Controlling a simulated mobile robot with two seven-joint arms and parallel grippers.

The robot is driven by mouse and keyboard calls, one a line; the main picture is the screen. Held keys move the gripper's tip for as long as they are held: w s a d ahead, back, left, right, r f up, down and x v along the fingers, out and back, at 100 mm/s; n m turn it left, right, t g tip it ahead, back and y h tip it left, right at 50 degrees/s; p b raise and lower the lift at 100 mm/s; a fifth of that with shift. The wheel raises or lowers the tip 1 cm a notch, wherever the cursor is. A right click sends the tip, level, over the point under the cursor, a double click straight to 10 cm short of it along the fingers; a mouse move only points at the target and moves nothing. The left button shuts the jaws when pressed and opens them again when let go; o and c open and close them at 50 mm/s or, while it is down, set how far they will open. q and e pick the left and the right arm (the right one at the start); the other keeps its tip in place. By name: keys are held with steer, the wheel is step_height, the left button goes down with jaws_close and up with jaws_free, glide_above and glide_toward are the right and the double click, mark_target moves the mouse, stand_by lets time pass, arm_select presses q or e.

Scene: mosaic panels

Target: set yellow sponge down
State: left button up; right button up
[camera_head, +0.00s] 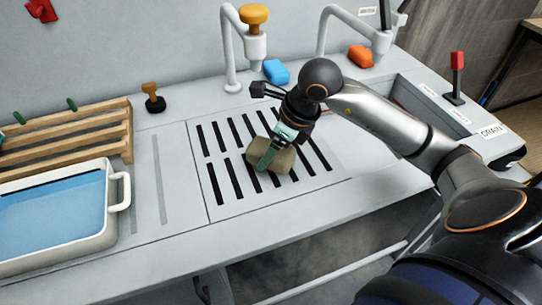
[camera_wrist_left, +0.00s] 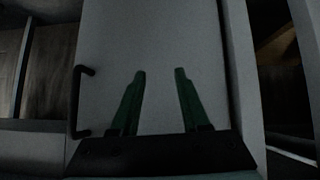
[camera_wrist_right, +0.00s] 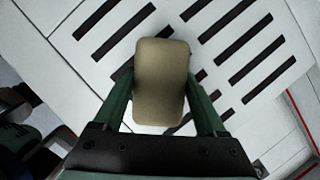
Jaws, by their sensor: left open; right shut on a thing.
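The yellow sponge (camera_head: 283,158), a dull tan-yellow block with rounded edges, is at the slotted drain panel (camera_head: 218,203) in the middle of the counter. My right gripper (camera_head: 270,153) is shut on it from above. In the right wrist view the sponge (camera_wrist_right: 160,80) sits between the two green fingers of the right gripper (camera_wrist_right: 162,105), over the dark slots. I cannot tell whether its underside touches the panel. My left gripper (camera_wrist_left: 158,72) is open and empty in its wrist view, facing a plain grey surface; the head view does not show it.
A blue sponge (camera_head: 276,71) and an orange sponge (camera_head: 360,56) lie by the taps at the back. A white basin of blue water (camera_head: 124,205) and a wooden rack (camera_head: 128,130) stand left. A dark stopper with a wooden knob (camera_head: 153,103) stands behind the panel. A sink (camera_head: 440,115) is right.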

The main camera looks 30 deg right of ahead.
steer(key=shift+f, duration=0.95)
steer(key=shift+f, duration=0.2)
steer(key=o, duration=1.1)
steer(key=shift+o, duration=0.2)
steer(key=shift+r, duration=0.15)
